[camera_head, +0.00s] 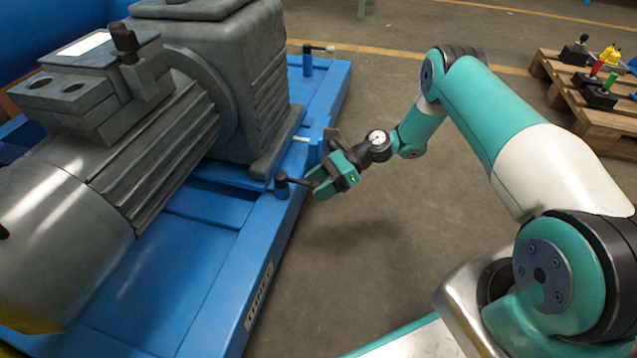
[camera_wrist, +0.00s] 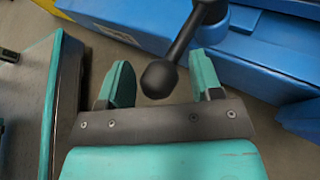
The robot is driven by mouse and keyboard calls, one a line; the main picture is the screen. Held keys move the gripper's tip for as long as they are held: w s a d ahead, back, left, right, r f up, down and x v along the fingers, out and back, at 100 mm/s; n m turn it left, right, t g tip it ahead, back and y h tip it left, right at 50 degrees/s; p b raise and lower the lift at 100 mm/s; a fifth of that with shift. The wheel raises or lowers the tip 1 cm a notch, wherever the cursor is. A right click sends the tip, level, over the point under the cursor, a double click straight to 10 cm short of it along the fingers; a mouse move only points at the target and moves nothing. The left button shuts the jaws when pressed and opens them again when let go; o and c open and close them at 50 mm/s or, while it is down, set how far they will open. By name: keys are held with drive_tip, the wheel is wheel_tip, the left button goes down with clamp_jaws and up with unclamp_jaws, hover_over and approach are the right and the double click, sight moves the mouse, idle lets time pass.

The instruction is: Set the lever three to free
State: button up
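A black lever (camera_head: 283,181) with a round knob stands on a short blue post at the near edge of the blue base frame. In the wrist view its ball knob (camera_wrist: 159,79) lies between the two teal fingers of my gripper (camera_wrist: 161,80). The fingers are apart, with a visible gap on both sides of the knob. In the head view my gripper (camera_head: 316,182) is just right of this lever. A second lever (camera_head: 309,58) stands on the frame farther back, its arm pointing right.
A large grey motor (camera_head: 150,140) fills the left, with a black handle (camera_head: 125,42) on top. The blue frame (camera_head: 205,270) runs along its right side. A wooden pallet (camera_head: 580,105) with several coloured levers stands at the upper right.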

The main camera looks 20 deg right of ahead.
drive_tip(key=shift+w+d, duration=0.1)
drive_tip(key=p+v, duration=0.3)
drive_tip(key=v, duration=0.9)
